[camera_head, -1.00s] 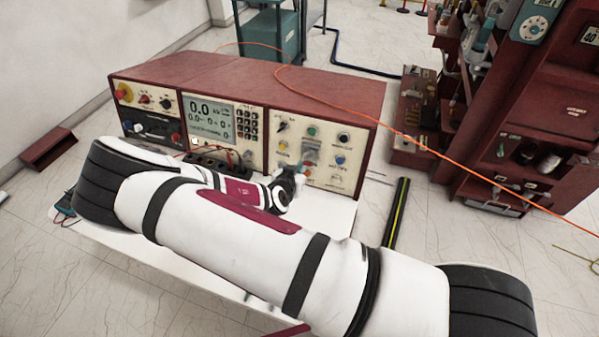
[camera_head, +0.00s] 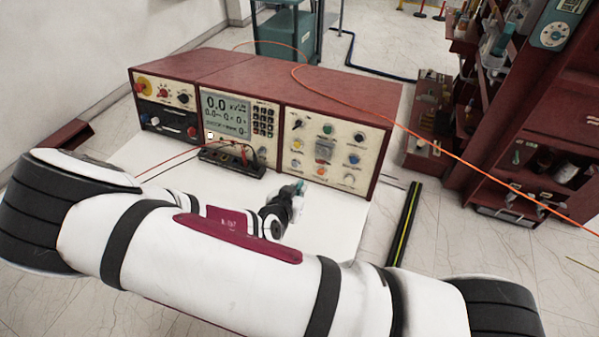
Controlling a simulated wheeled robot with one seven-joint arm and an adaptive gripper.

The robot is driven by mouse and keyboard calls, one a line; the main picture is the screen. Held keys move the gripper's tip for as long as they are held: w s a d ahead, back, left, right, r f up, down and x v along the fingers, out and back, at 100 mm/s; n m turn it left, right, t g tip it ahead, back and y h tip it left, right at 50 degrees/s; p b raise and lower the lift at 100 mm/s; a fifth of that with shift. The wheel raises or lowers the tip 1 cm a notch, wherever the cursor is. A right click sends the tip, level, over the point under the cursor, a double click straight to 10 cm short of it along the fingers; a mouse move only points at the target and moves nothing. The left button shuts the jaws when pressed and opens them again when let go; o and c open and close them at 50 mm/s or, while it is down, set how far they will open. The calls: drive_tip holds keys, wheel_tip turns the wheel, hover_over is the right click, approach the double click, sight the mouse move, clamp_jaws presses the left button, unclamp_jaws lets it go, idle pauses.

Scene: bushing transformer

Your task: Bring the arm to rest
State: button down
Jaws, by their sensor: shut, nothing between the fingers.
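My arm, white with black bands and maroon panels, spans the lower part of the head view from left to right. My gripper (camera_head: 297,196) shows small beyond the forearm, over the white table top (camera_head: 335,222). It is shut and looks empty. It stands a little in front of the red test console (camera_head: 245,70), below its right-hand panel of knobs and buttons, with a gap between them. Much of the wrist is hidden behind my arm.
A small black terminal block (camera_head: 231,162) with red and black leads lies before the console. An orange cable (camera_head: 400,125) runs from the console top to the right. A red cabinet (camera_head: 540,130) stands right, a teal cart (camera_head: 285,35) behind. A black-yellow strip (camera_head: 404,225) lies on the floor.

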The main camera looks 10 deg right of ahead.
drive_tip(key=shift+s, duration=0.1)
drive_tip(key=s+a+r+g+y, duration=0.2)
drive_tip(key=a+r+g+y, duration=0.35)
drive_tip(key=a+r, duration=0.2)
drive_tip(key=s+d+r+n+y, duration=0.1)
drive_tip(key=s+r+y, duration=0.1)
drive_tip(key=r, duration=0.6)
drive_tip(key=s+r+n+y, duration=0.1)
drive_tip(key=s+r+y, duration=0.1)
drive_tip(key=r, duration=0.5)
drive_tip(key=s+d+r+n+h, duration=0.1)
drive_tip(key=s+d+r+n, duration=0.1)
drive_tip(key=s+d+r, duration=0.4)
drive_tip(key=s+d+r+n+t+h, duration=0.1)
drive_tip(key=s+d+r+n, duration=0.2)
drive_tip(key=s+d+r, duration=0.3)
drive_tip(key=s+r, duration=0.4)
drive_tip(key=s, duration=0.1)
drive_tip(key=shift+s+d, duration=0.1)
